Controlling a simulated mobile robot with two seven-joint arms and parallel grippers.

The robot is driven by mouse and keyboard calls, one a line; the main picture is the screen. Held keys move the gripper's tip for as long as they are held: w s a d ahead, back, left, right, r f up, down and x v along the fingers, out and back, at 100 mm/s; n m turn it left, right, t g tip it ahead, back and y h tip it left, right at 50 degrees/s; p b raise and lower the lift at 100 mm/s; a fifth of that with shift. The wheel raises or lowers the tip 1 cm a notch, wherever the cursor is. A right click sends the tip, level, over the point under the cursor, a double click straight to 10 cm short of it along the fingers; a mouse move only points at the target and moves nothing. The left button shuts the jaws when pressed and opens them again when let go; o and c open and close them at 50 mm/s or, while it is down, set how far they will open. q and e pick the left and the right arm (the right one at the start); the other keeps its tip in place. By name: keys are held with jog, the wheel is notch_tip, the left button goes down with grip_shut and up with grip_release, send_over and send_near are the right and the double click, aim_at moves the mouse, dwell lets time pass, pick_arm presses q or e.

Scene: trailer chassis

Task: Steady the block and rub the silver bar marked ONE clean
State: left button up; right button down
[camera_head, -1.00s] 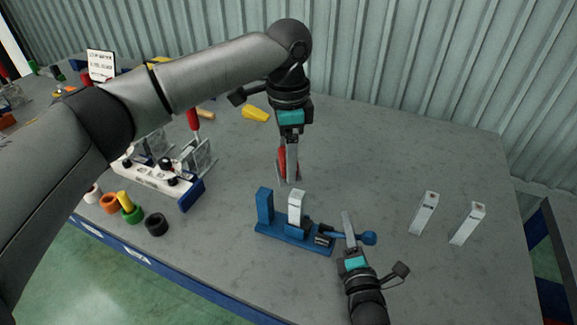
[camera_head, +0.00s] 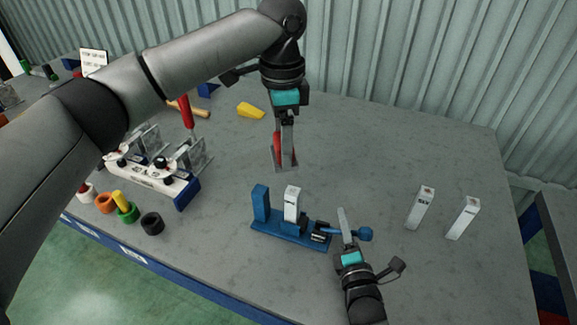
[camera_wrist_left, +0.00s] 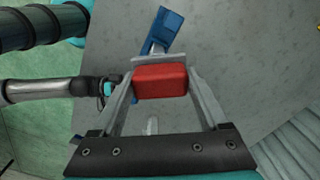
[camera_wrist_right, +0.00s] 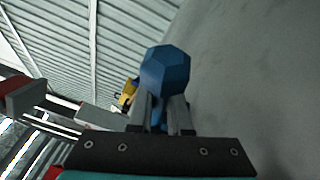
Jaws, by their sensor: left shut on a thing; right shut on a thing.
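A silver bar (camera_head: 292,207) stands upright in the blue block (camera_head: 284,234); its label is too small to read. Two more silver bars (camera_head: 420,207) (camera_head: 464,217) stand at the right. My left gripper (camera_head: 287,153) is shut on a red grip with a grey plate (camera_head: 277,160), held behind and above the upright bar, apart from it. The left wrist view shows the red grip (camera_wrist_left: 160,82) between the fingers. My right gripper (camera_head: 343,230) is shut on the blue handle with a faceted knob (camera_head: 365,234) at the block's right end; the knob (camera_wrist_right: 165,70) also shows in the right wrist view.
A white fixture (camera_head: 150,177) with clear plates and a red handle stands at left. Orange, green and black rings (camera_head: 152,223) lie near the front edge. A yellow wedge (camera_head: 250,110) lies behind.

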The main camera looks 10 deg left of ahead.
pick_arm(q)
jog(key=shift+f, duration=0.2)
notch_tip(320, 180, down, 7)
jog(key=shift+s+d+f, duration=0.15)
jog(key=shift+d+f, duration=0.3)
jog(key=shift+d, duration=0.25)
grip_shut()
jog(key=shift+a+r, duration=0.2)
jog(key=shift+r, duration=1.2)
jog(key=shift+a+r, duration=0.25)
jog(key=shift+r, duration=1.1)
jog(key=shift+a+r, duration=0.2)
jog(key=shift+r, duration=1.2)
